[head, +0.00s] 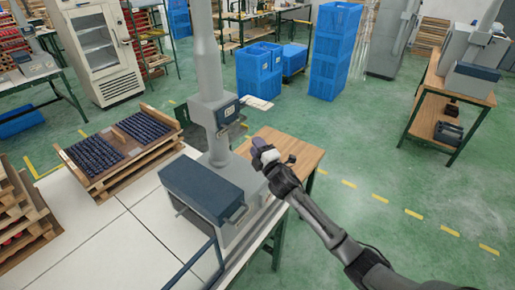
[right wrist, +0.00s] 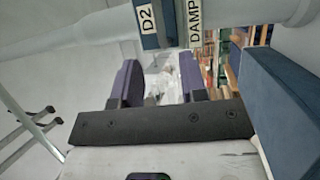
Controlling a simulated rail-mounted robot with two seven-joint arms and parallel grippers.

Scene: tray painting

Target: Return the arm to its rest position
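My right arm comes in from the lower right in the head view and reaches out toward the grey machine (head: 232,205). My right gripper (head: 260,148) is over the small wooden tabletop, close to the machine's right side. In the right wrist view its two purple fingers (right wrist: 158,80) stand apart with a clear gap. I see nothing held between them. The machine's labelled blue part (right wrist: 150,22) and a blue block (right wrist: 285,100) show close around the gripper. My left arm and gripper are in neither view.
A wooden tabletop (head: 301,153) lies under the right gripper. A pallet of dark parts (head: 74,152) stands at the left by the white table (head: 120,240). Blue crates (head: 335,50) stand behind. The green floor on the right is open up to a wooden bench (head: 452,88).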

